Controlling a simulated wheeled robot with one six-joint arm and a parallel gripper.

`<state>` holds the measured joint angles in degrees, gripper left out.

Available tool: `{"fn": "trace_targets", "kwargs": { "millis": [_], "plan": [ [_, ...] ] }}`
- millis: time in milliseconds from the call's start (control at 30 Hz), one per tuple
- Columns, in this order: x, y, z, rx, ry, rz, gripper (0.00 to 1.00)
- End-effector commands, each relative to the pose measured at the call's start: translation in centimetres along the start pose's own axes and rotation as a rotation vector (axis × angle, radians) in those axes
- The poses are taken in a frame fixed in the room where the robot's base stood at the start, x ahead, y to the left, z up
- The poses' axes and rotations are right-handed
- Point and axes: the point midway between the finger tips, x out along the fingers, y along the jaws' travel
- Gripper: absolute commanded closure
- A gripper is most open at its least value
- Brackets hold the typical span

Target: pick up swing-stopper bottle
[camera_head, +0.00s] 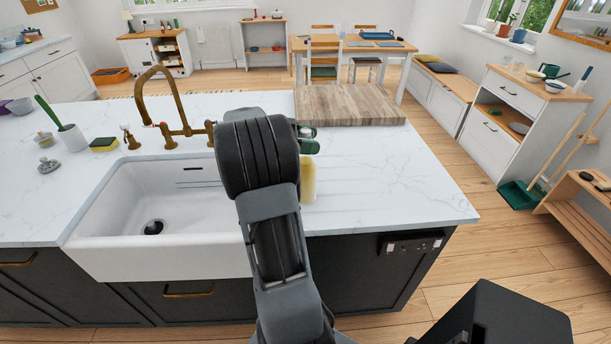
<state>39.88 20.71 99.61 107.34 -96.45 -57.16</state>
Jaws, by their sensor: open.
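I cannot make out the swing-stopper bottle for sure. A dark green, glossy shape (309,146) shows just right of my arm on the white counter, and may be part of it. Most of that spot is hidden behind my arm. A pale yellow, upright cylinder (309,180) stands right beside my arm near the counter's front edge, its left side covered. My arm (262,160) rises up the middle of the view, and its end with my gripper is hidden behind its own dark link.
A white sink (120,215) with a brass tap (172,105) lies left of my arm. A wooden board (350,105) lies on the counter (400,175) behind. A sponge (104,144) and a brush holder (72,138) stand left. The counter's right side is clear.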

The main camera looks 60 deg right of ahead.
Motion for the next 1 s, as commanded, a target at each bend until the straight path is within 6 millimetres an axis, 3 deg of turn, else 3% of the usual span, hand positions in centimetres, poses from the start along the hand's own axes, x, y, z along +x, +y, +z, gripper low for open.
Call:
{"fn": "trace_targets", "kwargs": {
  "millis": [367,1000],
  "plan": [
    [0.67,0.02,0.03,-0.001,0.001,0.000,0.37],
    [0.65,0.02,0.04,-0.001,0.001,0.000,0.99]
  ]
}}
